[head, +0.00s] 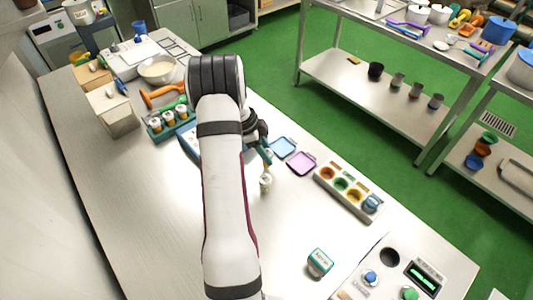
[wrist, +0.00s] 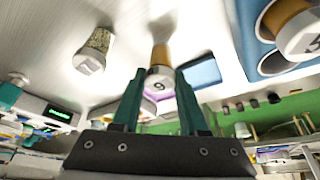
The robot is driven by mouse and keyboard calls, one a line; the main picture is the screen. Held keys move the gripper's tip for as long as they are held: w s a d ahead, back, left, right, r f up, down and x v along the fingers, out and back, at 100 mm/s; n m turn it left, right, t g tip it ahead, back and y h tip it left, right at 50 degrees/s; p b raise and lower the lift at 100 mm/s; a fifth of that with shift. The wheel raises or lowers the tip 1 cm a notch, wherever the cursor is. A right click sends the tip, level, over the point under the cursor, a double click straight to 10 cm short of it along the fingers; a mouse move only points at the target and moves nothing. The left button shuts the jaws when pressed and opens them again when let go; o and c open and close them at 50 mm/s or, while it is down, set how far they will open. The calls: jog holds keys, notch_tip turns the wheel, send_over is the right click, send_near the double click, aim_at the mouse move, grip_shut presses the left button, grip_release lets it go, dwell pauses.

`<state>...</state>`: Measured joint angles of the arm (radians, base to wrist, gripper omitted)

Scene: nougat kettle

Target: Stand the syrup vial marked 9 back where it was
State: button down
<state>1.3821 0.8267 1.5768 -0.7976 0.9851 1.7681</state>
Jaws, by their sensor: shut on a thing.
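The syrup vial marked 9 (wrist: 160,76) has an amber body and a white cap with the digit facing the wrist camera. My gripper (wrist: 157,82) is shut on it near the cap; the fingers stand either side. In the head view my gripper (head: 265,150) is partly hidden by my arm. A blue rack (wrist: 246,28) is at the right of the wrist view, with an amber vial with a white cap (wrist: 300,35) in it and an opening beside it. In the head view the rack (head: 187,143) is mostly hidden behind my arm.
A speckled, white-capped vial (wrist: 95,48) stands alone on the table, also in the head view (head: 265,182). A blue tray (head: 284,147) and a purple tray (head: 301,162) lie close by. A grey holder (head: 347,190) with coloured cups is to the right. The front-left table is clear.

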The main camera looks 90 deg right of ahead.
jog(key=shift+f, duration=0.45)
jog(key=shift+f, duration=0.1)
jog(key=shift+c, duration=2.2)
grip_release()
